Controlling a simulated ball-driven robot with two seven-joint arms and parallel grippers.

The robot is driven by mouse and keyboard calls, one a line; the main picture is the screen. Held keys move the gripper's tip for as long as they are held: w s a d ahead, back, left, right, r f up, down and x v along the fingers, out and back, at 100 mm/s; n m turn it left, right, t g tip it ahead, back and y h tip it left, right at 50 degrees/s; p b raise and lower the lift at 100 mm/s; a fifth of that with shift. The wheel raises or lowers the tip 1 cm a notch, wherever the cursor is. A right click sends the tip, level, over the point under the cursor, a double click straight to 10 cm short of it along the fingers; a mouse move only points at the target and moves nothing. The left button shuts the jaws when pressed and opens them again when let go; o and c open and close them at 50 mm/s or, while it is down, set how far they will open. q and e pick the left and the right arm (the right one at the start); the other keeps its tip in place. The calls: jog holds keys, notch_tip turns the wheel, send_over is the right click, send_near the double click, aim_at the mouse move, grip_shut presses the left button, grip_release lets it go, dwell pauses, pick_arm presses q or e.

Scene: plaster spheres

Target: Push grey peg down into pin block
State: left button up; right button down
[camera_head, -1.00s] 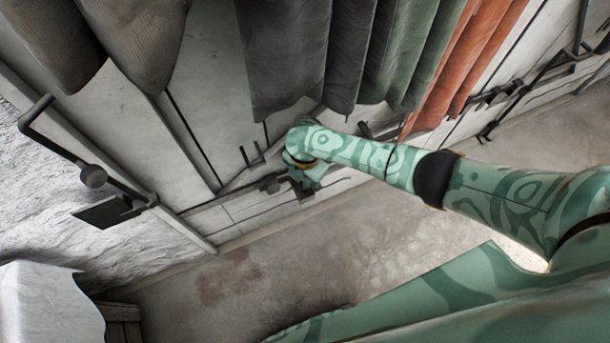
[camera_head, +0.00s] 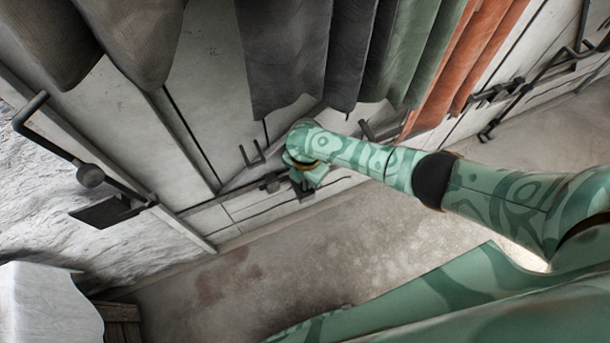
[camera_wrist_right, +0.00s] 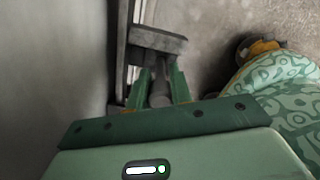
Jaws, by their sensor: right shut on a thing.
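My right gripper (camera_head: 305,180) is low against the grey wall panel in the head view, below the hanging cloths. In the right wrist view its two green fingers (camera_wrist_right: 159,74) are shut on the grey peg (camera_wrist_right: 160,92), a short dark cylinder between them. A grey block (camera_wrist_right: 157,40), which looks like the pin block, lies just beyond the fingertips. Whether the peg's far end is in the block is hidden. The peg cannot be made out in the head view. My left gripper is not in view.
Dark, green and orange cloths (camera_head: 487,55) hang above and right of my gripper. A dark bar with a round knob (camera_head: 90,176) stands out at the left. More dark fittings (camera_head: 497,92) line the wall at right. The concrete floor (camera_head: 235,285) below is clear.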

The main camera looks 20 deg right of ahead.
jog(key=shift+f+b, duration=0.8)
jog(key=shift+f, duration=0.5)
jog(key=c, duration=1.2)
grip_release()
jog(key=shift+o, duration=0.2)
jog(key=shift+r+p, duration=1.65)
jog(key=shift+r, duration=0.45)
jog(key=shift+f, duration=0.1)
